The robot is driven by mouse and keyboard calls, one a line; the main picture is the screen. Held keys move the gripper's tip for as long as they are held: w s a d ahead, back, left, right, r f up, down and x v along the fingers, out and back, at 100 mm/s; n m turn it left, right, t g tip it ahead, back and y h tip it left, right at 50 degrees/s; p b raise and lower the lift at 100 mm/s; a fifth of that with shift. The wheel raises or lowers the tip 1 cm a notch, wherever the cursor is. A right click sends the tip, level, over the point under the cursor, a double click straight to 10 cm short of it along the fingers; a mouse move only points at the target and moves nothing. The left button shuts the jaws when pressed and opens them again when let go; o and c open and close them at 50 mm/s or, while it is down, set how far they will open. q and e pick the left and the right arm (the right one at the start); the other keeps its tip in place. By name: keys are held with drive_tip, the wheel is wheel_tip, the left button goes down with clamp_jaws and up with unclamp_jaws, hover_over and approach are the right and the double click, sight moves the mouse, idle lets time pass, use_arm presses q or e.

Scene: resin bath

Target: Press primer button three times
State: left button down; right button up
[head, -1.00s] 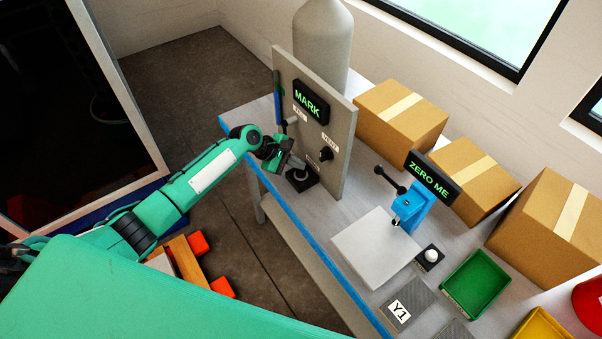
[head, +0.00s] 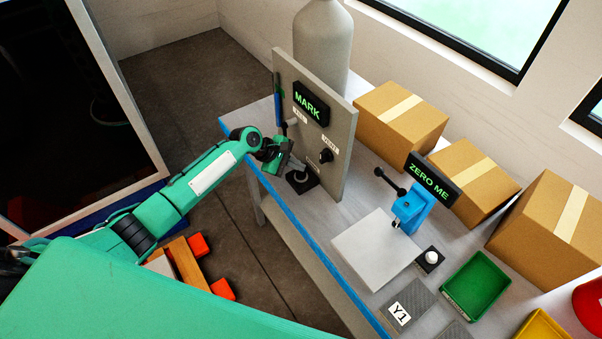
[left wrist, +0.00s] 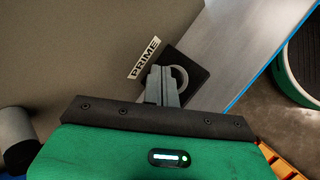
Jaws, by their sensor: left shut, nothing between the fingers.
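The primer button is a pale round cap on a black square base (head: 302,184) at the foot of the grey panel (head: 337,143). In the left wrist view a PRIME label (left wrist: 144,59) is on the panel beside the black base (left wrist: 199,73). My left gripper (head: 291,168) is shut and empty, its fingertips at the button. In the left wrist view the closed fingers (left wrist: 163,84) overlap the near side of the round cap (left wrist: 179,77). I cannot tell whether the cap is pressed down. My right gripper is not in view.
The panel carries a MARK display (head: 310,102) and a black knob (head: 326,156). A blue device (head: 410,208) with a ZERO ME display (head: 433,176), a white button (head: 431,257) and a green tray (head: 476,284) stand to the right. Boxes line the back.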

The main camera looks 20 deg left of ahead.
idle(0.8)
use_arm(q)
drive_tip(key=shift+f, duration=0.15)
drive_tip(key=shift+f, duration=0.25)
drive_tip(key=shift+f, duration=0.3)
idle(0.4)
drive_tip(key=shift+f, duration=0.35)
idle(0.4)
drive_tip(key=shift+r+p, duration=1)
